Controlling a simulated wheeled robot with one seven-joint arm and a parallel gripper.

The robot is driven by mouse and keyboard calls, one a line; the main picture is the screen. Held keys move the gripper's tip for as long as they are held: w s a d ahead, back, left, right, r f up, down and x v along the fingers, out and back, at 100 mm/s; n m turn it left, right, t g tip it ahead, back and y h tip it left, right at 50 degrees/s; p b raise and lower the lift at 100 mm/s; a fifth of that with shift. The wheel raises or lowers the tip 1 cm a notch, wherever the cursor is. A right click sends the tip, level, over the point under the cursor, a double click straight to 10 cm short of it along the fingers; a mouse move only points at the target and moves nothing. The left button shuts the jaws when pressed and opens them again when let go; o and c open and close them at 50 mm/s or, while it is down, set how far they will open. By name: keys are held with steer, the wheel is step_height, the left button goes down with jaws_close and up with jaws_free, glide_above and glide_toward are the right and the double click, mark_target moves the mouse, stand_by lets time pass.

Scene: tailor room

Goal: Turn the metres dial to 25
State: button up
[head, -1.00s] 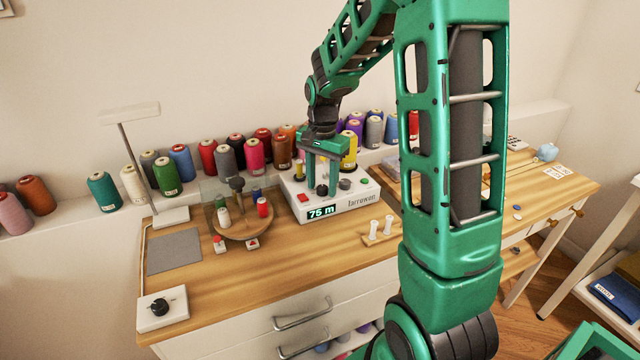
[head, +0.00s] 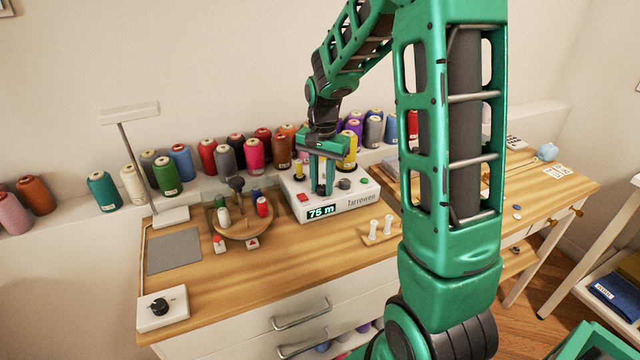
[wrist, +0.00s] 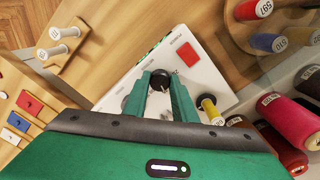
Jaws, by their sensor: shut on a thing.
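The white winder box (head: 340,205) stands on the wooden table and its display (head: 321,211) reads 75 m. My gripper (head: 322,190) points down over the box, and its fingers are shut on a dark round dial. In the wrist view, the dark dial (wrist: 160,79) sits between the tips of my gripper (wrist: 160,88). The fingers hide part of the dial in the head view. A red button (head: 303,197) is left of the fingers. A second dark knob (head: 344,184) and a green button (head: 364,181) are to the right.
Many thread cones (head: 254,155) line the ledge behind the table. A round wooden thread stand (head: 240,226) is left of the box. A small rack with two white spools (head: 378,230) stands in front. A separate box with a black knob (head: 160,306) is at the front left.

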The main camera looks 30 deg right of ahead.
mark_target(322, 186)
steer(key=n, duration=0.4)
steer(key=shift+w, duration=0.1)
steer(key=n, duration=0.8)
steer(key=shift+r, duration=0.1)
steer(key=shift+n, duration=2)
steer(key=shift+w, duration=0.1)
steer(key=o, duration=1)
steer(key=shift+o, duration=0.2)
step_height(322, 186, up, 11)
steer(key=shift+f, duration=0.2)
